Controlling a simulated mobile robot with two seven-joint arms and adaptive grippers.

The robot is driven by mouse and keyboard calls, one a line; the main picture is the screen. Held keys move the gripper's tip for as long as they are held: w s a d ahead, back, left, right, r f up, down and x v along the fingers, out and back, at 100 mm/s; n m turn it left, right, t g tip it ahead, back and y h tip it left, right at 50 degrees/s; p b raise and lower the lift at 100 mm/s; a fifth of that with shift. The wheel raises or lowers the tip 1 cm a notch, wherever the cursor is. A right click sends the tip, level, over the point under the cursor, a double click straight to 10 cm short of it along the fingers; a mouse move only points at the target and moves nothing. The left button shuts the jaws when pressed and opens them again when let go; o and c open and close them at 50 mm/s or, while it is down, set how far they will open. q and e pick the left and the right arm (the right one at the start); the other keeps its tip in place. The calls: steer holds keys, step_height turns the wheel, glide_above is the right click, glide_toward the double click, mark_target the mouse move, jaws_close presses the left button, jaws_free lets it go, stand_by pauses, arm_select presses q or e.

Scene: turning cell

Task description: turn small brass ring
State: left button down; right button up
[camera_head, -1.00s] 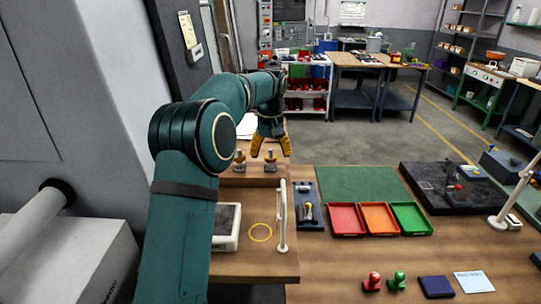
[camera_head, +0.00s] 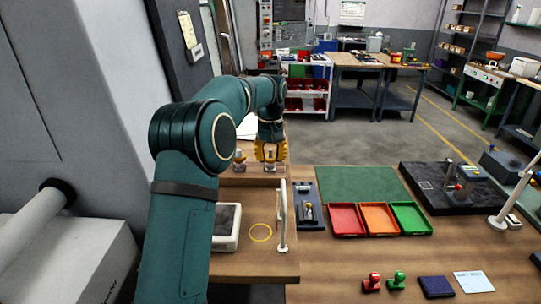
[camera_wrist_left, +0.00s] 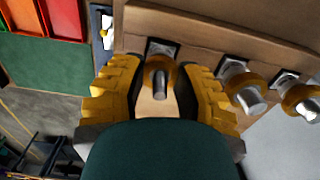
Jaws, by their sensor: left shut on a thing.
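My left gripper (camera_head: 270,153) points down at the wooden ledge at the back of the bench. Its yellow fingers, also in the wrist view (camera_wrist_left: 160,88), stand on both sides of a small brass ring (camera_wrist_left: 158,64) and are shut on it. The ring sits around a silver post on a dark square base. Two more brass rings on silver posts stand in a row beside it, a near one (camera_wrist_left: 236,72) and a farther one (camera_wrist_left: 299,96). One of these shows left of the gripper in the head view (camera_head: 239,157). My right gripper is not in view.

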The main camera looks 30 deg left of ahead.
mark_target(270, 150)
arm_select(q)
steer(key=shift+m, duration=0.3)
steer(key=m, duration=0.3)
steer(key=shift+m, duration=2)
steer(key=c, duration=0.6)
jaws_free()
steer(key=shift+o, duration=0.2)
step_height(270, 150, up, 12)
